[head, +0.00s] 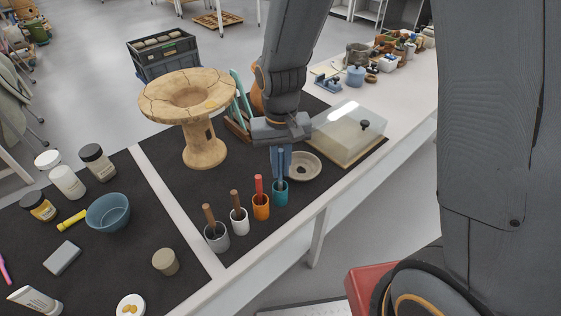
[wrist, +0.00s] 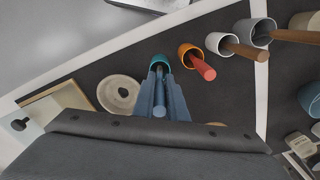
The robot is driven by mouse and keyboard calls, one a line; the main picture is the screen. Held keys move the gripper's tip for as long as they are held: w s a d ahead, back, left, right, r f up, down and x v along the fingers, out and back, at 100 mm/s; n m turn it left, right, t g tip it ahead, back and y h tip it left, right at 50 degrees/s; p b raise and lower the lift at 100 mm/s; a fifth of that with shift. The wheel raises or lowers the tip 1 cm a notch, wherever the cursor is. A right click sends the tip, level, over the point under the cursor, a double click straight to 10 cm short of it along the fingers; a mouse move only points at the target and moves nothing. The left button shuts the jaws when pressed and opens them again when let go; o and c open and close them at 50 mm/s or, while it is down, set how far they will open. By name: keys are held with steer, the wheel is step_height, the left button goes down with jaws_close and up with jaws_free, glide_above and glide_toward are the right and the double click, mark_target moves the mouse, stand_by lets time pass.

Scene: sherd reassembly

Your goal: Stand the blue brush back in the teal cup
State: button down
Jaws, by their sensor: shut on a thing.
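The teal cup (head: 280,196) stands at the right end of a row of cups on the dark mat; it also shows in the wrist view (wrist: 159,60). My gripper (head: 281,163) is directly above the cup, pointing down. It is shut on the blue brush (wrist: 159,110), which is roughly upright between the fingers. The brush's lower end appears to be inside the cup's mouth, but the fingers hide part of it. I cannot tell whether it touches the cup's bottom.
An orange cup with a red brush (head: 261,205) stands close to the left of the teal cup. A white cup (head: 239,221) and a grey cup (head: 216,237) hold brown brushes. A shallow dish (head: 313,172) and a clear-lidded box (head: 348,132) lie right. A clay stand (head: 204,150) is behind.

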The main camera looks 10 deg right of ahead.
mark_target(281, 151)
steer(key=shift+f+b, duration=0.7)
steer(key=shift+f, duration=0.9)
steer(key=c, duration=1.7)
jaws_free()
steer(key=shift+r+b, duration=0.4)
steer(key=shift+r, duration=3.5)
